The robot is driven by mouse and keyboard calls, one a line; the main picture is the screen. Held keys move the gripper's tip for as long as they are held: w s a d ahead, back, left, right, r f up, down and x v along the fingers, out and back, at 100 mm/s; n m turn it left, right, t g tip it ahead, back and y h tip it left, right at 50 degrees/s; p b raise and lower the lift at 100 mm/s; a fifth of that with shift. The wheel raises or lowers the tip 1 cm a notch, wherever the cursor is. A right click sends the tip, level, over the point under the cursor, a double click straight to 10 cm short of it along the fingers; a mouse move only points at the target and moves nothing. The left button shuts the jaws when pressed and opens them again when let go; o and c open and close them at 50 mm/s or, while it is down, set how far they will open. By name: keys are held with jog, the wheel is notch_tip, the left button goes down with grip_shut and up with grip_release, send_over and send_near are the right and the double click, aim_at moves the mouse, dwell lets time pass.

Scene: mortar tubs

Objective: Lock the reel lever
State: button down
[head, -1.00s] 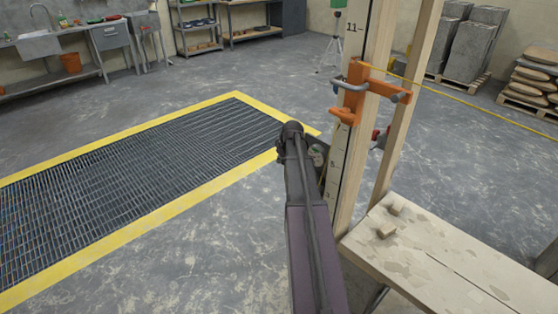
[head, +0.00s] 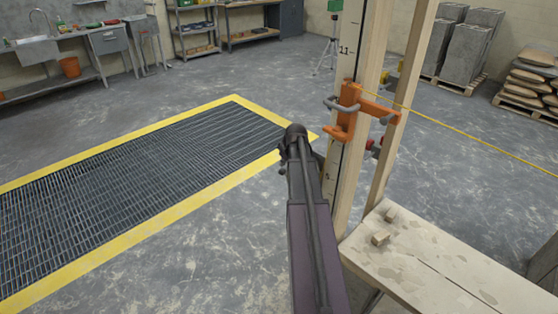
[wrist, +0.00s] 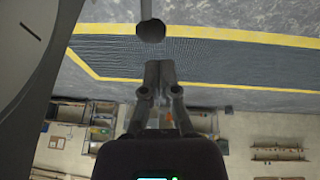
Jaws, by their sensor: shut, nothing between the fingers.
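My gripper (wrist: 160,72) is shut and empty in the wrist view, its fingertips together and pointing up the picture. A dark round knob on a short stem, apparently the reel lever (wrist: 150,30), hangs from the top edge just beyond the fingertips. A small gap shows between them. A large grey rounded body, possibly the reel (wrist: 28,60), fills the left side very close to the camera. In the head view my arm hides my fingers, and the lever cannot be made out there. An orange clamp (head: 348,112) grips the marked wooden post (head: 345,60) with a yellow string running right.
A second upright timber (head: 402,110) stands right of the post. A plank bench (head: 430,255) with small wooden blocks is at lower right. A yellow-edged floor grating (head: 130,180) lies left. Open floor surrounds it; shelves (head: 200,30) and a sink (head: 38,48) stand behind.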

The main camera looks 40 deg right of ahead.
jog(key=s+r+p, duration=0.3)
jog(key=s, duration=0.2)
jog(key=shift+r, duration=0.4)
jog(key=c, duration=0.8)
grip_release()
jog(key=shift+a, duration=0.15)
jog(key=shift+o, duration=0.6)
jog(key=shift+a, duration=0.3)
jog(key=a+f+g+y, duration=0.1)
jog(key=a+g, duration=0.1)
jog(key=a, duration=2.1)
jog(key=s+a+g, duration=0.1)
jog(key=s+a, duration=0.1)
jog(key=a, duration=0.4)
jog(key=s+a+m+g, duration=0.1)
jog(key=s+a, duration=0.2)
jog(key=a, duration=0.3)
jog(key=s+a, duration=0.2)
jog(key=a, duration=0.5)
jog(key=shift+s+f+g+h, duration=0.3)
jog(key=shift+s+f+g, duration=0.05)
jog(key=shift+s+g, duration=0.05)
